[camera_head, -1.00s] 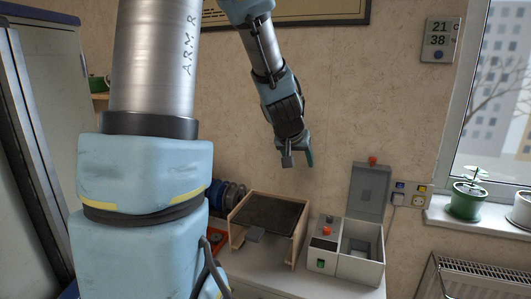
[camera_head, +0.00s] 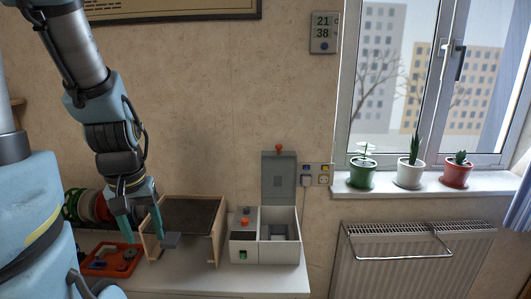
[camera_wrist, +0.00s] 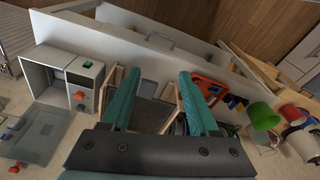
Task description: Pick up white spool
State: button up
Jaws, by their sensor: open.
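My gripper (camera_head: 138,222) is open and empty, hanging fingers-down above the bench near the wooden-sided box. In the wrist view its two teal fingers (camera_wrist: 158,76) are spread wide with nothing between them. I cannot pick out the white spool clearly in the head view.
A red tray (camera_head: 112,262) with small parts lies in front of the spools. The wooden-sided box (camera_head: 217,228) with a dark top stands right of my gripper. A grey box with its lid up (camera_head: 280,252) stands further right. A window and radiator (camera_head: 415,258) are at the right.

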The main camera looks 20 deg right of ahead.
aim_at(85, 206)
jog(key=i+j+u, duration=0.2)
jog(key=u, duration=0.25)
jog(key=i+j+u, duration=0.1)
jog(key=i+u, duration=0.2)
jog(key=u, duration=0.15)
jog(key=i+u, duration=0.4)
jog(key=k, duration=0.1)
